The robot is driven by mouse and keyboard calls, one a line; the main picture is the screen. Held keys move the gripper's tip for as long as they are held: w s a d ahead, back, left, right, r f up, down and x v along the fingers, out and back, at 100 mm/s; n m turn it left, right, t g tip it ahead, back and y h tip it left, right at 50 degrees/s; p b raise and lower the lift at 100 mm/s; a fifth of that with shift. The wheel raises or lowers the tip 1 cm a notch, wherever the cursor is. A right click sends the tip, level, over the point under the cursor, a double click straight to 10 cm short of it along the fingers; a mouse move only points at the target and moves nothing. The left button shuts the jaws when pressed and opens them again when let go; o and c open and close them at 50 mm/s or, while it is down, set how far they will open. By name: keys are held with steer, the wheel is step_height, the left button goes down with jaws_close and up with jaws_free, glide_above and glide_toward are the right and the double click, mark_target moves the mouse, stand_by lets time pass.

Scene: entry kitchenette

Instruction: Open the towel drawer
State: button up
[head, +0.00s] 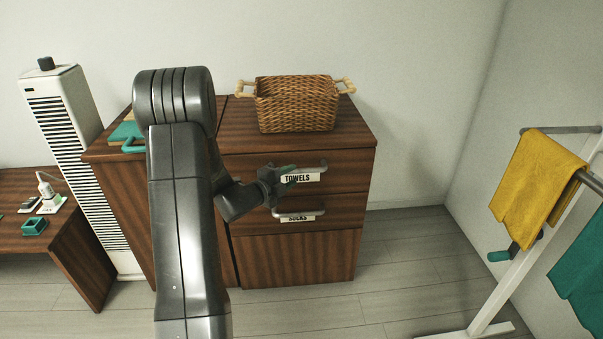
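The towel drawer (346,177) is the upper drawer of a dark wooden cabinet and carries a "TOWELS" label (301,178). Its front looks flush with the cabinet. Its grey bar handle (318,168) is partly hidden at the left by my gripper. My gripper (291,174) is in front of the left part of this drawer, its fingers pointing right by the handle and label. I cannot tell whether it touches the handle or how far apart its fingers are. The lower drawer (346,208) is labelled "SOCKS", has a similar handle and looks shut.
A wicker basket (296,104) stands on the cabinet top. A white tower unit (75,150) and a low wooden table (70,240) are at left. A rack (515,270) with a yellow towel (537,185) and a teal towel (585,265) is at right. The floor right of the cabinet is clear.

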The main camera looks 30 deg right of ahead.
mark_target(298, 172)
steer(key=x, duration=0.6)
steer(key=shift+d, duration=0.1)
steer(key=shift+c, duration=0.5)
jaws_close()
